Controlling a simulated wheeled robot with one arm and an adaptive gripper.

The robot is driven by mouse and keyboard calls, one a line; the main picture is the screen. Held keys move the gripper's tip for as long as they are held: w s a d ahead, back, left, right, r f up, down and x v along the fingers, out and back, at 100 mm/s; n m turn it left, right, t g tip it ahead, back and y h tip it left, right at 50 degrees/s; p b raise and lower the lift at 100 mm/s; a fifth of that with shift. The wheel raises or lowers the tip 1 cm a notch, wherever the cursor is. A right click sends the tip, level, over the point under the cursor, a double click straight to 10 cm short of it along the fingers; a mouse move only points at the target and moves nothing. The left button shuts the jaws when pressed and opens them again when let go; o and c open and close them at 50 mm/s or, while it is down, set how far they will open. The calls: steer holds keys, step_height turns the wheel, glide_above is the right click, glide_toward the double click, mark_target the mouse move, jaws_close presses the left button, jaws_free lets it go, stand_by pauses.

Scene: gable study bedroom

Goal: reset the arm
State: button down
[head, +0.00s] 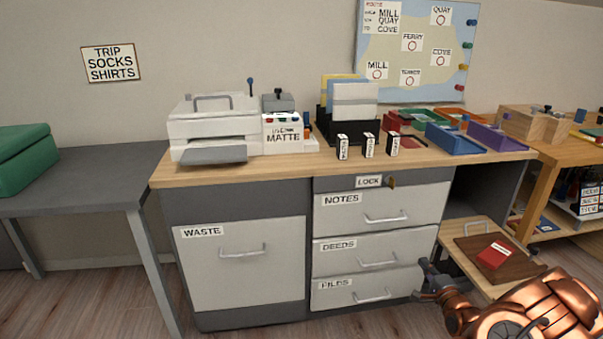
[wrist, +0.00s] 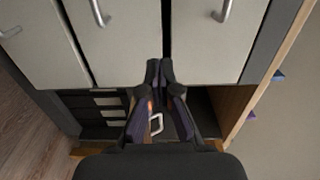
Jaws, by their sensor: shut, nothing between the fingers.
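My copper-coloured arm reaches in from the lower right of the head view. Its dark gripper (head: 428,282) is beside the right edge of the drawer unit, near the level of the FILES drawer (head: 365,293). In the wrist view my gripper (wrist: 160,70) has its fingertips together and points toward pale panels with metal handles. Nothing shows between the fingertips. I cannot tell from these views whether the fingers touch the furniture.
The drawer unit has NOTES (head: 375,207) and DEEDS (head: 372,252) drawers, all looking closed. A WASTE front (head: 240,275) is left of them. A low pull-out board (head: 455,238) with a brown panel and red card (head: 494,255) stands close right of my gripper. Wooden floor (head: 100,300) is clear at left.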

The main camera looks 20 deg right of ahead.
steer(key=w+a+r+n+g+y+p, duration=0.1)
steer(key=w+a+r+n+g+p, duration=0.1)
steer(key=w+a+r+n+p, duration=0.25)
steer(key=w+a+r+n+g+y+p, duration=0.1)
steer(key=w+a+r+g+p, duration=0.15)
steer(key=a+r+p, duration=0.4)
steer(key=s+a+r+n+g+p, duration=0.2)
steer(key=a+r+n+p, duration=0.1)
steer(key=a+r, duration=0.3)
steer(key=s+a+r+n+g+p, duration=0.2)
steer(key=a+r+g, duration=0.15)
steer(key=r, duration=0.45)
steer(key=s+a+r+n+g+p, duration=0.3)
steer(key=s+a+r+p, duration=0.2)
steer(key=s, duration=0.8)
steer(key=s+a+r+n+g+p, duration=0.3)
steer(key=s+a+r+p, duration=0.3)
steer(key=s+a+r, duration=0.3)
steer(key=s+a+r+n+g+p, duration=0.3)
steer(key=s+a+r+p, duration=0.3)
steer(key=s+r, duration=0.6)
steer(key=s+a, duration=0.1)
steer(key=s, duration=0.4)
steer(key=shift+a+r+g+y, duration=0.25)
steer(key=shift+a+g+y, duration=0.05)
steer(key=shift+y, duration=0.1)
